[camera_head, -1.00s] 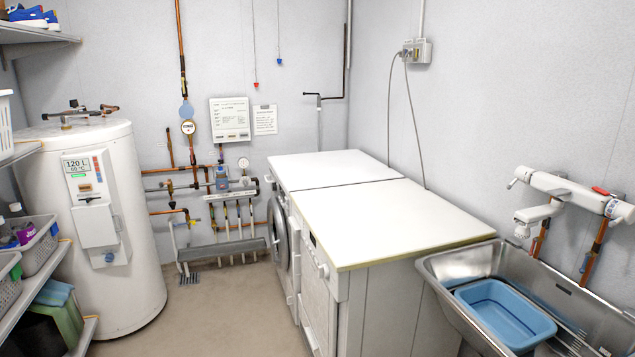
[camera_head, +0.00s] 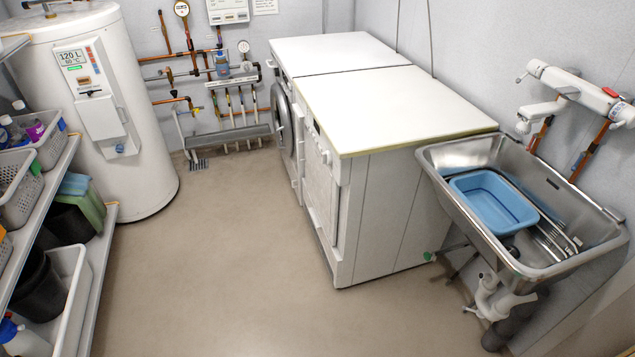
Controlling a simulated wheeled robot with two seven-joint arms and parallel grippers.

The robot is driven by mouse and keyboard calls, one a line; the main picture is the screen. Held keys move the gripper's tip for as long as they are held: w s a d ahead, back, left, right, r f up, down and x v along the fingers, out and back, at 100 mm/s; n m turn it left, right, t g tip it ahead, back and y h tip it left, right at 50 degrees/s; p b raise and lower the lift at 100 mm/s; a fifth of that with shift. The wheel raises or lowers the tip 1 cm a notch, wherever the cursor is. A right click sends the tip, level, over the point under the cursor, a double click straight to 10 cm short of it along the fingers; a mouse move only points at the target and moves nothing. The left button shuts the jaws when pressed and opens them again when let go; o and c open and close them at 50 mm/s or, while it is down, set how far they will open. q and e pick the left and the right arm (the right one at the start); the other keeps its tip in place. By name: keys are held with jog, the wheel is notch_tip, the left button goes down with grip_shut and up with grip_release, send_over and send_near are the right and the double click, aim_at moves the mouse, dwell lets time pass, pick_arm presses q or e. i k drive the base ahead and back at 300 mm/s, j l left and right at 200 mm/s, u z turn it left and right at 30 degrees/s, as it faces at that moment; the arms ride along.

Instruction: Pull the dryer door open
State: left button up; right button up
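Two white machines stand side by side against the right wall under white tops. The far machine has a round door (camera_head: 281,121) on its left-facing front, seen at a steep angle, and it looks shut. The near machine (camera_head: 321,190) has a knob high on its front and a pale flat front panel below, also seen nearly edge-on. I cannot tell from any marking which machine is the dryer. Neither of my grippers shows in the head view.
A steel sink (camera_head: 465,158) with a blue basin (camera_head: 493,200) stands right of the machines. A white water heater (camera_head: 105,110) and shelves (camera_head: 88,240) line the left. The floor (camera_head: 220,250) between is clear. Pipes run along the back wall.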

aim_at(323, 189)
jog(key=i+j, duration=0.2)
jog(key=i, duration=0.25)
jog(key=i+j, duration=0.2)
jog(key=i, duration=0.2)
jog(key=i+j, duration=0.15)
jog(key=i, duration=0.3)
